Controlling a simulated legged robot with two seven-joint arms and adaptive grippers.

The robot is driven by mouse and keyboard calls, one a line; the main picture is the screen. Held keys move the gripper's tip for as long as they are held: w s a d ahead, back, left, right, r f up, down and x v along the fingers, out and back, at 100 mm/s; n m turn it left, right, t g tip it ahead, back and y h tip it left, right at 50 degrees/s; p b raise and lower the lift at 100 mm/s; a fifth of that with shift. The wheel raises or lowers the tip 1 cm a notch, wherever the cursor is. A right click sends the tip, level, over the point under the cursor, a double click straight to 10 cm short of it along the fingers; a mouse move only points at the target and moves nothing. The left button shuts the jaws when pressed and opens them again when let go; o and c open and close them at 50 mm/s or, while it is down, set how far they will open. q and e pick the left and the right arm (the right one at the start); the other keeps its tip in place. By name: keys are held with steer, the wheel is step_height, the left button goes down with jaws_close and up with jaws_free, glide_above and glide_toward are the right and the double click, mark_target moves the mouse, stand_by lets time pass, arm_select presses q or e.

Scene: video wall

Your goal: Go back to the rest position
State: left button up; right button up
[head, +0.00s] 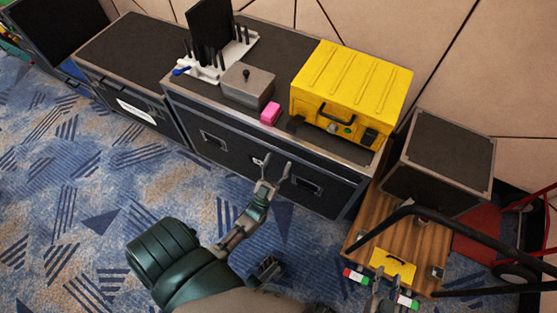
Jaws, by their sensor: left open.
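My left gripper (274,165) is open and empty. Its two fingers point away from me, in front of the black equipment case (235,160), and I cannot tell if they touch it. My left arm comes in from the bottom left. What looks like my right gripper (385,290) is at the bottom edge, in front of a small yellow case (393,265). It is partly cut off, and whether its fingers are open or shut is unclear.
On the black case are a yellow toolbox (350,90), a grey metal box (247,86), a pink block (270,114) and a white holder (225,62). A wooden-topped cart (365,225) with a dark box (437,160) stands right. Patterned carpet (70,200) is clear at left.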

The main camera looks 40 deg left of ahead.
stand_by(0.3)
